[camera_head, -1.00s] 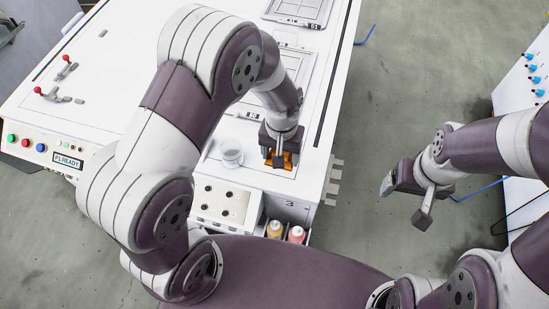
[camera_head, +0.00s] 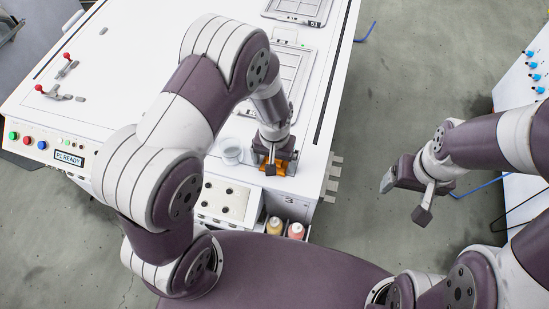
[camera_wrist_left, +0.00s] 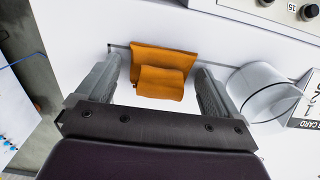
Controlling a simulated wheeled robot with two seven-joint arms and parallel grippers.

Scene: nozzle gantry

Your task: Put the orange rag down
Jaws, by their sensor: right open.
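The orange rag (camera_head: 291,167) lies folded on the white worktop (camera_head: 313,160) near its front right corner, partly hidden by my left gripper in the head view. In the left wrist view the rag (camera_wrist_left: 163,62) lies between the two fingers, with a narrow gap showing at its lower fold. My left gripper (camera_wrist_left: 158,88) is open around it; in the head view the gripper (camera_head: 272,166) is low over the rag. My right gripper (camera_head: 403,200) is open and empty, out over the floor to the right.
A clear cup (camera_head: 231,151) stands just left of the left gripper. A white box with black knobs (camera_head: 226,199) is in front of it. Two bottles (camera_head: 285,228) stand in a holder at the front. Framed plates (camera_head: 290,72) lie farther back. A blue-knobbed cabinet (camera_head: 525,80) is at right.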

